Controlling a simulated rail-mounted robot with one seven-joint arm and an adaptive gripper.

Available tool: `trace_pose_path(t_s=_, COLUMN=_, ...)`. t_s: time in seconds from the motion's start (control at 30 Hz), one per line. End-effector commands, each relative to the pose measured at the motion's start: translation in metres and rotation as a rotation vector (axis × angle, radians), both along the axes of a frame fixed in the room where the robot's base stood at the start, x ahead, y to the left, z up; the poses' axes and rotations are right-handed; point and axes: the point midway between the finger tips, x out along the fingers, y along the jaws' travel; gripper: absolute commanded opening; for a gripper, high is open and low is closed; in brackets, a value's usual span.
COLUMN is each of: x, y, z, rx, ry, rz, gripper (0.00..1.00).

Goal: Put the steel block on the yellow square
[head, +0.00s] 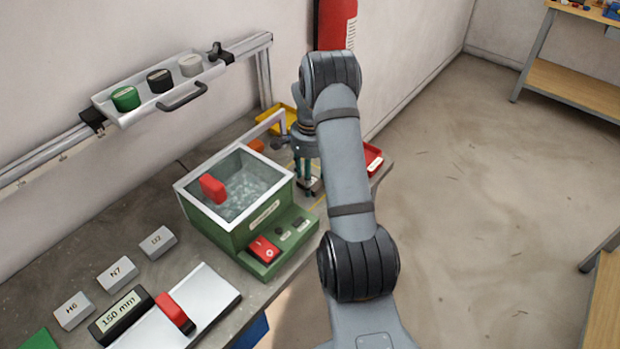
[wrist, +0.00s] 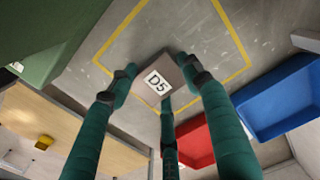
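The yellow square (wrist: 223,30) is a yellow outline on the grey bench top. The block overlaps the square's area in the wrist view, and I cannot tell if it touches the bench. In the head view my gripper (head: 306,176) points down behind the green machine, and the block is barely visible there.
The green machine (head: 228,238) with an open basin stands left of my gripper. A red bin (wrist: 188,143) and a blue bin (wrist: 282,98) lie near the square. Grey labelled blocks (head: 117,274) sit at the bench's left. A wall rail holds a tray (head: 150,104).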

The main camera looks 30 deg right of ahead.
Motion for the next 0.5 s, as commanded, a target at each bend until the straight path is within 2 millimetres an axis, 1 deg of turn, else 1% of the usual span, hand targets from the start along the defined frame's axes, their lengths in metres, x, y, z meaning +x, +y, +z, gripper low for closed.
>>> trace_pose_path(t_s=0.03, x=0.0000, y=0.0001, z=0.0004, rx=0.000, ry=0.000, rz=0.000, gripper=0.52)
trace_pose_path(t_s=0.27, x=0.0000, y=0.0001, z=0.0005, rx=0.000, ry=0.000, rz=0.001, gripper=0.66)
trace_pose_path(t_s=0.5, x=0.0000, y=0.0001, z=0.0007, rx=0.000, ry=0.000, rz=0.001, gripper=0.67)
